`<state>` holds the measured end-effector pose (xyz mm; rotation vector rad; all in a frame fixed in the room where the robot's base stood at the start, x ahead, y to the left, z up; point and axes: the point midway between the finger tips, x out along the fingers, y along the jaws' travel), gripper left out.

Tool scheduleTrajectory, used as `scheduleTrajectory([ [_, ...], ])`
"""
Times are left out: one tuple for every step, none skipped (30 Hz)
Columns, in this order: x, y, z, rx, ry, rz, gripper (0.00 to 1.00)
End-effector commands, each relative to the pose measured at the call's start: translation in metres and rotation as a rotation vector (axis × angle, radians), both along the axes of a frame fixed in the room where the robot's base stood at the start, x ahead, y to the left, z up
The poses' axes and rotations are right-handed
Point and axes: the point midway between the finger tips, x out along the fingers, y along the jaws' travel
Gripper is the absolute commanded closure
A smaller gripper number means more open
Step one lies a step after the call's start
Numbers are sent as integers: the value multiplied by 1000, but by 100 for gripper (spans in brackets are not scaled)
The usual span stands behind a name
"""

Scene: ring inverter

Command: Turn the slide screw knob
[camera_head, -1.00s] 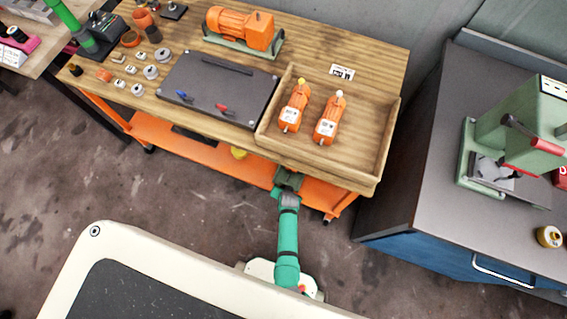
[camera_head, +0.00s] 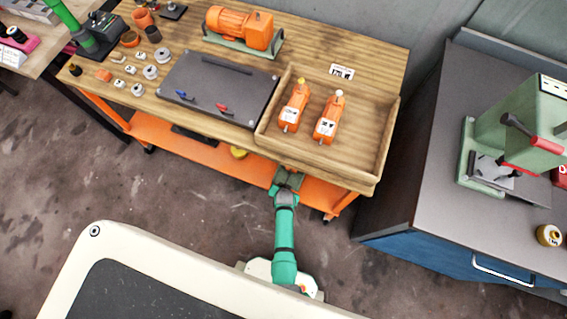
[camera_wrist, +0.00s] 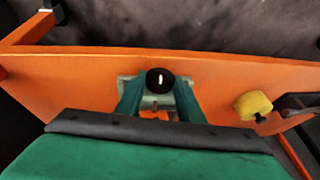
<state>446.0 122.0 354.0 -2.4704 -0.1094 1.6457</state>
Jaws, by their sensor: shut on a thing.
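In the wrist view, a round black knob (camera_wrist: 160,80) with a white mark sits between the fingertips of my gripper (camera_wrist: 159,88). The green fingers are shut on the knob from both sides. A pale green block (camera_wrist: 126,88) shows behind the knob, partly hidden by the fingers, against the orange lower shelf (camera_wrist: 75,75). In the head view, my gripper (camera_head: 287,180) is at the front of the workbench, below the wooden tray, and the knob is hidden there.
The wooden tray (camera_head: 385,150) with two orange devices (camera_head: 293,107) stands on the bench (camera_head: 360,50) above my gripper. A yellow object (camera_wrist: 253,105) is on the shelf to the right in the wrist view. A blue cabinet (camera_head: 415,250) stands to the right.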

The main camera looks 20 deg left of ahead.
Motion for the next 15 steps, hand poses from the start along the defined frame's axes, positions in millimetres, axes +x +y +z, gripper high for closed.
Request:
scheduleTrajectory([
  [-5, 3, -2, -17, 9, 7, 88],
  [-5, 3, -2, -28, 10, 7, 88],
  [-5, 4, -2, -42, 10, 7, 88],
  [-5, 4, -2, -49, 11, 6, 88],
  [-5, 4, -2, -58, 10, 7, 88],
  [-5, 3, -2, -66, 10, 4, 88],
  [-5, 3, -2, -71, 9, 5, 88],
  [-5, 4, -2, -74, 9, 5, 88],
  [-5, 4, -2, -77, 9, 5, 88],
  [-5, 4, -2, -78, 8, 4, 88],
  [-5, 4, -2, -78, 8, 4, 88],
  [-5, 4, -2, -79, 8, 4, 88],
  [-5, 4, -2, -78, 9, 5, 88],
  [-5, 4, -2, -78, 9, 5, 88],
  [-5, 4, -2, -78, 9, 5, 88],
])
